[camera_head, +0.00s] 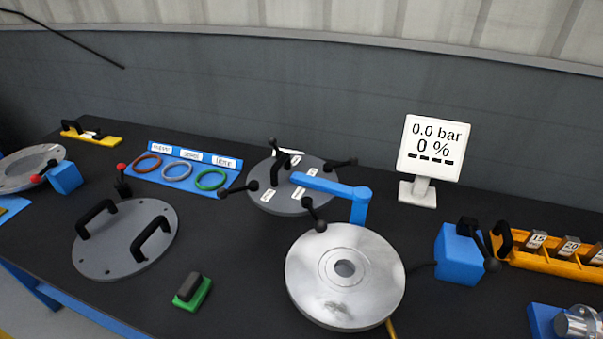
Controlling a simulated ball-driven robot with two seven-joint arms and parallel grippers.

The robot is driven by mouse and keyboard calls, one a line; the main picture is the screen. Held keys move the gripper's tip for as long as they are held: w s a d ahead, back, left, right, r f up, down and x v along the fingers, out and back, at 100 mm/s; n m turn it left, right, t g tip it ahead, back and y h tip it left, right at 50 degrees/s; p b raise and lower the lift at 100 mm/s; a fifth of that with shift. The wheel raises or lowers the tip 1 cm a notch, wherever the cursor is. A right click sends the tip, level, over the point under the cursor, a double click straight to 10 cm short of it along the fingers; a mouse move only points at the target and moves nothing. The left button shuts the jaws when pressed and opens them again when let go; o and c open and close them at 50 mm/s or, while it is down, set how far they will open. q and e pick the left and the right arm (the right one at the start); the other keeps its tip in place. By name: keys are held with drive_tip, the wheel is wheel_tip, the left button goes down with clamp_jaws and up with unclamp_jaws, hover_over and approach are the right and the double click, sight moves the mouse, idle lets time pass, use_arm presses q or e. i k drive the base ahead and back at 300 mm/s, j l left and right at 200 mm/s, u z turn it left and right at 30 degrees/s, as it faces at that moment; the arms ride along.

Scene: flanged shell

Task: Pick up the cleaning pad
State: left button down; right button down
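The cleaning pad appears to be the small green block (196,297) with a dark grey grip on top. It lies on the black tabletop near the front edge, left of the round silver flange (318,278) and apart from it. Nothing covers it. Neither of my grippers shows in the head view.
A grey disc with two black handles (112,259) lies left of the pad. Behind are a blue tray (226,192) with three coloured rings and a grey disc with black knobs (270,200). A display (434,148), blue box (455,262) and orange rack (545,262) stand right.

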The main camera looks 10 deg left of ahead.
sight(191, 294)
drive_tip(key=i+j+u, duration=0.1)
drive_tip(key=u, duration=1)
